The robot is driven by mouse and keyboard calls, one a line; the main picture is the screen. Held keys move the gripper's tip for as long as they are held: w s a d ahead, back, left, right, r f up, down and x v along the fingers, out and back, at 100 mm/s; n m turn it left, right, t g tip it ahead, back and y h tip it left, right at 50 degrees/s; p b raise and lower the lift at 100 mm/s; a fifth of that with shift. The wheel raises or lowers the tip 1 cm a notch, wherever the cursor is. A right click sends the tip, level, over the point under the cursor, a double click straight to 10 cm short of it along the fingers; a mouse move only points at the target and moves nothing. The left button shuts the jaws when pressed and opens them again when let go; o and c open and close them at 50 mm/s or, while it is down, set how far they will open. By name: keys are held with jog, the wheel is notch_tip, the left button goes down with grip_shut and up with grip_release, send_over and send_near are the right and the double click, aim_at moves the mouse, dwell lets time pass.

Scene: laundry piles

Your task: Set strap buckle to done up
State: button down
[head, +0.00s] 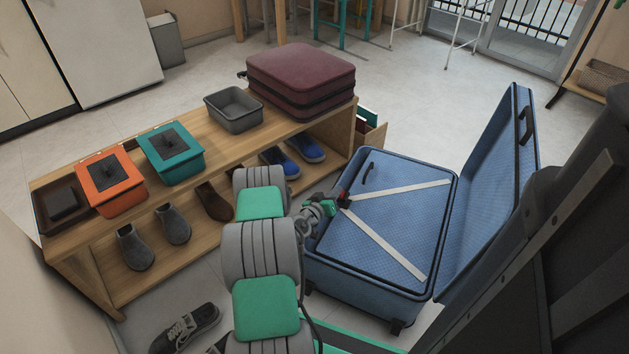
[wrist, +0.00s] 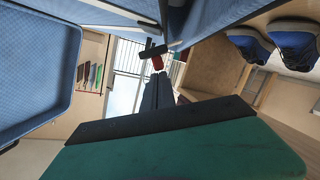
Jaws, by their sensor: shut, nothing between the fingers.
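The open blue suitcase (head: 385,293) lies on the floor at the right. Two pale straps, an upper one (head: 405,189) and a lower one (head: 385,245), cross its base and converge at the left side. A small red and black buckle (head: 344,198) is where they converge; it also shows in the wrist view (wrist: 157,62). My gripper (head: 333,203) is at the suitcase's left edge, right by the buckle. In the wrist view its dark fingers (wrist: 156,88) are together, with the buckle just past their tips. I cannot tell whether they touch it or whether its halves are joined.
The raised suitcase lid (head: 490,190) stands at the right. A wooden bench (head: 225,150) at the left bears a maroon suitcase (head: 300,75), a grey bin (head: 233,106) and lidded boxes, with shoes below. A loose shoe (head: 185,328) lies on the floor in front.

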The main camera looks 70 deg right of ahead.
jog(key=shift+s+f+m+t, duration=0.2)
jog(key=shift+s+m+t, duration=0.1)
jog(key=shift+s+m, duration=0.3)
notch_tip(320, 180, up, 5)
jog(key=p, duration=0.3)
jog(key=p+v, duration=0.2)
jog(key=v, duration=0.8)
jog(key=shift+s+f, duration=0.3)
jog(key=shift+f, duration=0.1)
jog(key=shift+a, duration=0.1)
